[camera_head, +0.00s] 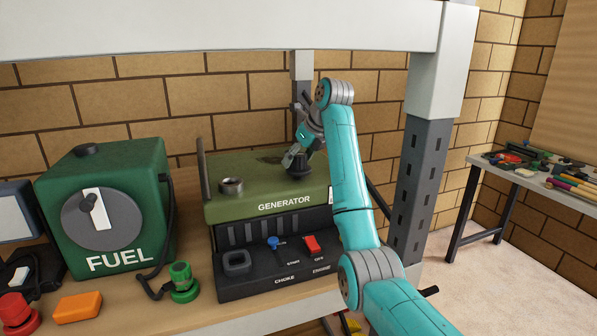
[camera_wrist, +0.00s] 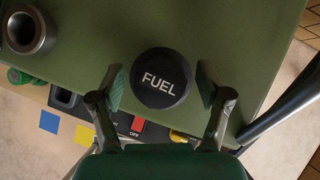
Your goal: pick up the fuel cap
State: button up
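The fuel cap (camera_wrist: 161,78) is a round black cap marked FUEL. It sits on the green top of the generator (camera_head: 265,178); in the head view it shows as a small dark shape (camera_head: 299,165), partly hidden by my gripper (camera_head: 293,156). In the wrist view my gripper (camera_wrist: 161,90) is open, with one finger on each side of the cap. A gap shows between each finger and the cap, so it holds nothing. An open metal filler neck (camera_head: 231,186) stands on the generator top, left of the cap.
A green FUEL tank (camera_head: 120,215) with a hose and green nozzle (camera_head: 183,281) stands left on the bench (camera_head: 215,318). An orange block (camera_head: 77,307) and a red knob lie in front. A shelf beam (camera_head: 220,25) crosses above; a post (camera_head: 423,185) stands right.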

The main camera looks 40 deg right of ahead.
aim_at(298, 154)
jog(key=c, duration=1.2)
jog(key=shift+o, duration=0.2)
notch_tip(298, 154, up, 10)
